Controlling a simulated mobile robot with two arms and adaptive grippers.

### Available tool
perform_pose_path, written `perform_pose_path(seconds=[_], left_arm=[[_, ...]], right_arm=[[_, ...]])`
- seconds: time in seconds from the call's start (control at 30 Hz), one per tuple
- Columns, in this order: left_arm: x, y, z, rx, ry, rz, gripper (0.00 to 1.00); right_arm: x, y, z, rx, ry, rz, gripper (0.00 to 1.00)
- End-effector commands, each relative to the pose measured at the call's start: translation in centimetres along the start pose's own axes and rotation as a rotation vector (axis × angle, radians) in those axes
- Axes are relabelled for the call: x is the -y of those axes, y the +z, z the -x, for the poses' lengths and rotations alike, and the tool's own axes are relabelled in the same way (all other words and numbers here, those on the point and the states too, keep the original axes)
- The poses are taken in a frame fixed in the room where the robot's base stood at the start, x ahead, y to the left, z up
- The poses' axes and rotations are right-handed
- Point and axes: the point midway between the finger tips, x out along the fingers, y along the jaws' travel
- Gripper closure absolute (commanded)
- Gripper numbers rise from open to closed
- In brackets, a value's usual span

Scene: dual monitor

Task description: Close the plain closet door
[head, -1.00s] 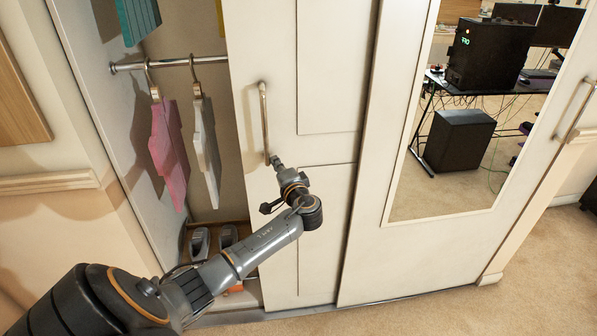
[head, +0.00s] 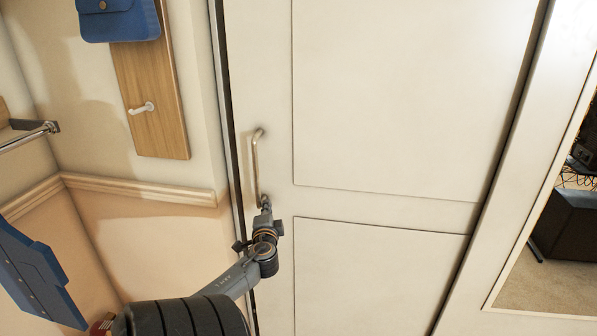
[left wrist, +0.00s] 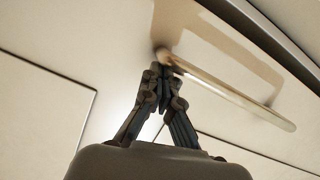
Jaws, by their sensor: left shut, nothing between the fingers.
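The plain closet door (head: 385,100) is a white sliding panel in the middle of the head view. Its left edge lies close to the left side of the closet frame, with a thin dark line there. A metal bar handle (head: 256,165) stands upright near that edge, and it also shows in the left wrist view (left wrist: 225,88). My left gripper (head: 264,205) is at the handle's lower end. In the left wrist view my left gripper (left wrist: 163,72) has its fingertips together at the handle's end, beside the bar rather than around it. My right gripper is out of view.
The mirrored door (head: 545,260) is at the right. A wooden board with a white hook (head: 142,108) and a blue bag (head: 120,20) hangs on the left wall. A blue hanging piece (head: 35,275) is at lower left, below a metal rail (head: 30,137).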

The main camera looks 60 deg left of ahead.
Motion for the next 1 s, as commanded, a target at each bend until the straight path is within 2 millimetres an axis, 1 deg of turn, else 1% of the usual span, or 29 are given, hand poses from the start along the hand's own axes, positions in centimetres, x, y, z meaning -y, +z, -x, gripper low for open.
perform_pose_path(seconds=[0.03,0.1,0.2,0.33,0.57,0.83,0.9,1.0], left_arm=[[0.0,1.5,-0.3,0.006,0.002,-0.002,1.00],[0.3,2.9,-0.6,0.006,0.003,0.000,1.00],[0.7,4.4,-1.1,0.005,0.003,0.001,1.00],[1.0,5.7,-1.4,0.003,0.003,0.001,1.00],[1.2,6.6,-1.7,0.003,0.002,0.002,1.00],[1.2,6.7,-1.7,0.006,0.001,0.001,1.00],[1.2,6.7,-1.7,0.007,0.001,0.001,1.00],[1.2,6.7,-1.3,0.007,0.001,0.002,1.00]], right_arm=[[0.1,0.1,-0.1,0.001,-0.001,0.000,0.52],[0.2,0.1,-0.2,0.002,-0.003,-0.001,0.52],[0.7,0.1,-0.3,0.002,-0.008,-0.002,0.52],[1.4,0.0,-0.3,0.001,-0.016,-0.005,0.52],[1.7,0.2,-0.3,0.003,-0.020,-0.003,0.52],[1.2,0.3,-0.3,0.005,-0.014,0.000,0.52],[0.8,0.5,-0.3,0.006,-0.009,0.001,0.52],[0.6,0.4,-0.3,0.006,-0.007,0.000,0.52]])
